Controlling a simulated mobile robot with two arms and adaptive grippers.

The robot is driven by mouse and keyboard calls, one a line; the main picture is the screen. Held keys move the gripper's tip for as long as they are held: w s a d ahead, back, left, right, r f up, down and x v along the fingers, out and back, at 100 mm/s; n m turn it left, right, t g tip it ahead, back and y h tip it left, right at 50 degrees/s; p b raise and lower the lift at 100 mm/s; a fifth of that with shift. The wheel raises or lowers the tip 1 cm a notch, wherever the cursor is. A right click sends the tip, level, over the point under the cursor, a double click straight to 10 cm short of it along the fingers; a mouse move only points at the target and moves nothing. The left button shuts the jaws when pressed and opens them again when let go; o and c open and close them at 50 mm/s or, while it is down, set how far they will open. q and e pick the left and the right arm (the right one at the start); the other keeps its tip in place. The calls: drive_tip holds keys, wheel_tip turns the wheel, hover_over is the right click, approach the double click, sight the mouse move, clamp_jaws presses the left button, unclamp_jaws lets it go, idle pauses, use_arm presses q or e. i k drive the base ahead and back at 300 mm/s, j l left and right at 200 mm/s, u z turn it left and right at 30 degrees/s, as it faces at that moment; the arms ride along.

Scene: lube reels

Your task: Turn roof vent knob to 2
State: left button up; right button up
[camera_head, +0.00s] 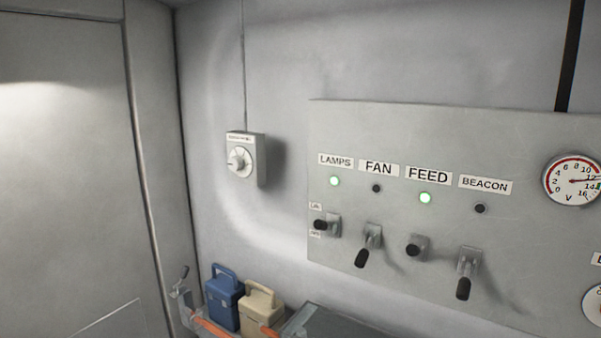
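A small grey control box (262,162) is fixed to the wall left of the middle, with a thin cable running up from it. A round pale dial knob (239,161) sits on its front face. The label (240,138) above the knob is too small to read, so I cannot tell for sure that this is the roof vent knob. The knob's numbers and setting are also too small to read. Neither of my grippers shows in this view.
A grey panel (420,130) on the right has several levers, labelled LAMPS, FAN, FEED and BEACON, and a voltage gauge (573,180). The LAMPS and FEED lights are green. A blue can (222,300) and a beige can (259,308) stand below. A door (65,150) is at left.

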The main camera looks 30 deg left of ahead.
sight(235, 163)
drive_tip(key=u, duration=1.35)
drive_tip(key=i+j, duration=0.1)
drive_tip(key=j+z, duration=0.05)
